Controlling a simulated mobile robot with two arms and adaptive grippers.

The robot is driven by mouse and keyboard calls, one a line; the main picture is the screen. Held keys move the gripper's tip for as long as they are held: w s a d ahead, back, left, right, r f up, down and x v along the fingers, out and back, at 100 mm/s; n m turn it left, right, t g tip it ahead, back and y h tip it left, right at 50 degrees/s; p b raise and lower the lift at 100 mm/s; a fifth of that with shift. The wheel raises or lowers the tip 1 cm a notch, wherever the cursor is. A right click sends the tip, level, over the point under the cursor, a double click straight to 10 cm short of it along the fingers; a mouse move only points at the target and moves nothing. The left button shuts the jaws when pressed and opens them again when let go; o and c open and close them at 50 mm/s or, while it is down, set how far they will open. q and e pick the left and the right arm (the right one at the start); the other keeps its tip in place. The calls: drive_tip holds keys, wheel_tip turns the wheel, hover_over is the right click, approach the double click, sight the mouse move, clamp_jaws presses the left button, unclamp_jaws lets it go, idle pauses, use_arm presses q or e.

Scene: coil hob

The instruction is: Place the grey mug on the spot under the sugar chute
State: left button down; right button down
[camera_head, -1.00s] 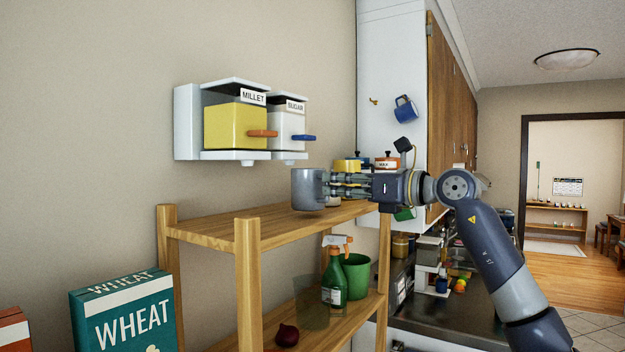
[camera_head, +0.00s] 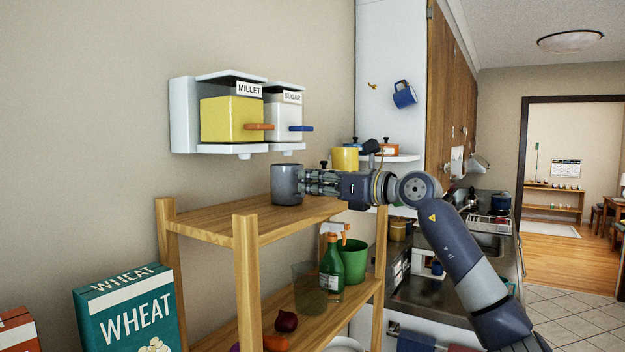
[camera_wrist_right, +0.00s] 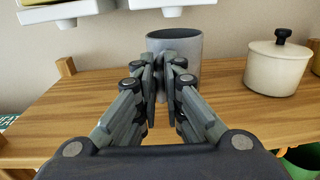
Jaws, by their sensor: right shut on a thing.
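The grey mug (camera_head: 287,185) is upright at the top shelf of the wooden rack, below the sugar dispenser (camera_head: 286,117) with its blue lever. My right gripper (camera_head: 308,183) is shut on the mug from the right. In the right wrist view the fingers (camera_wrist_right: 168,85) close on the near side of the mug (camera_wrist_right: 190,45), which looks to be on or just above the shelf board. The sugar chute (camera_wrist_right: 172,10) shows above the mug at the top edge. The spot itself is hidden. My left gripper is not in view.
The millet dispenser (camera_head: 232,118) hangs left of the sugar one. A cream lidded pot (camera_wrist_right: 277,68) stands right of the mug on the wooden shelf (camera_wrist_right: 70,110). The shelf's left part is clear. A spray bottle (camera_head: 332,265) stands on the lower shelf.

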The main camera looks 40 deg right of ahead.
drive_tip(key=shift+f, duration=0.1)
drive_tip(key=c, duration=1.7)
unclamp_jaws()
drive_tip(key=shift+a, duration=0.1)
drive_tip(key=shift+s+d+b, duration=0.2)
drive_tip(key=shift+s+b, duration=0.05)
drive_tip(key=shift+b, duration=0.05)
drive_tip(key=b+v, duration=0.5)
drive_tip(key=v, duration=0.6)
drive_tip(key=shift+s, duration=0.25)
